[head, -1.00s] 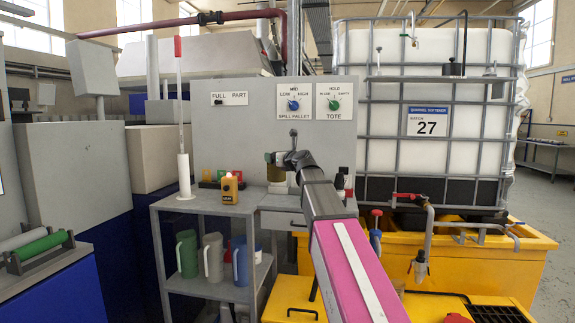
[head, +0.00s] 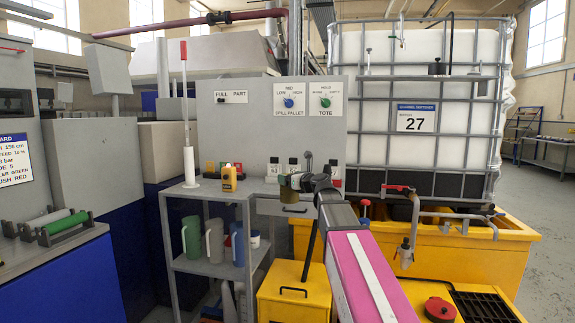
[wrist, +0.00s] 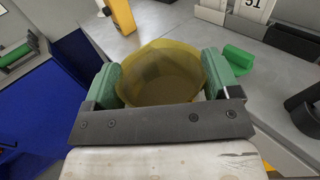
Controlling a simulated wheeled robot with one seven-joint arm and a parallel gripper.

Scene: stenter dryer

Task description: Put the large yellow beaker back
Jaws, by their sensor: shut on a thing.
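The large yellow beaker (wrist: 160,58) is translucent, olive-yellow and seen from above in the wrist view, with its open mouth toward the camera. My gripper (wrist: 162,80) is shut on it, with a green pad against each side. In the head view the beaker (head: 289,188) shows small at the end of my arm, in front of the grey bench. My gripper (head: 300,184) is partly hidden there by my own wrist. Whether the beaker's base touches anything cannot be told.
A grey shelf unit (head: 196,192) stands left, with a yellow device (head: 229,178) on top and green (head: 190,237), grey (head: 214,241) and blue (head: 237,243) jugs below. A yellow cabinet (head: 295,297) is below.

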